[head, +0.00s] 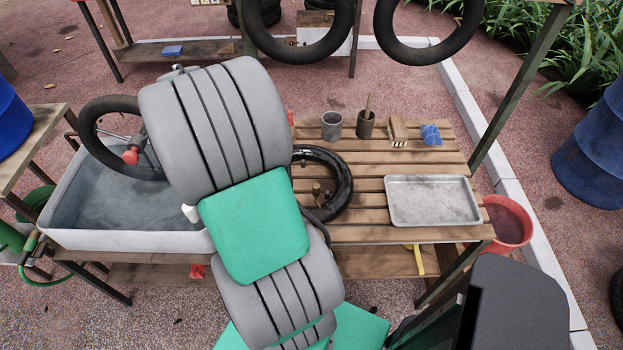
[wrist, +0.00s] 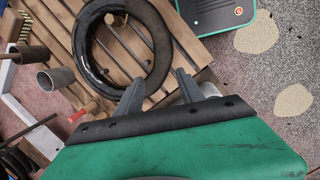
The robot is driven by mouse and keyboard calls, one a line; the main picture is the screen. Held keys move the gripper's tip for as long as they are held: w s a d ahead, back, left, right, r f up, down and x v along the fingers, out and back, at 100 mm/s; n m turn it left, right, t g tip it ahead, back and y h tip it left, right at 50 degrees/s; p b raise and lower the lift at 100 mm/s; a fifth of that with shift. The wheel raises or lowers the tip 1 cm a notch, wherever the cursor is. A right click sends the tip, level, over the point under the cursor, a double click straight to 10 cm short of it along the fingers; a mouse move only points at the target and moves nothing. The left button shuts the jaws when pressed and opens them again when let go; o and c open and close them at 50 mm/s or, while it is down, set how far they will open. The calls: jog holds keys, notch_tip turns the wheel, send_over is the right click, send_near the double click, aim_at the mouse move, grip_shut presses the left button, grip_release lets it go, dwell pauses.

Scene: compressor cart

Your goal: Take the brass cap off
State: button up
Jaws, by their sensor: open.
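A black inner tube (head: 345,185) lies on the slatted wooden bench. Small brown and brassy parts (head: 318,194) stand inside its ring; they also show in the wrist view (wrist: 140,85). In the head view my arm hides the gripper and part of the tube.
On the bench (head: 385,236) are a metal tray (head: 433,203), a grey cup (head: 331,125), a brown pot (head: 366,124), a brush (head: 398,131) and a blue cloth (head: 431,134). A water trough (head: 120,241) is left. Tyres hang behind. A red bucket (head: 508,222) stands right.

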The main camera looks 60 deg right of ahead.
aim_at(314, 185)
jog(key=s+d+f+g+y+p, duration=0.2)
jog(key=s+d+f, duration=0.2)
jog(key=s+d, duration=0.65)
jog(key=x, duration=0.3)
jog(key=p+x, duration=0.1)
jog(key=x, duration=0.3)
jog(key=shift+s+a+f, duration=0.15)
jog(key=shift+a+f, duration=0.1)
jog(key=shift+c, duration=0.3)
grip_shut()
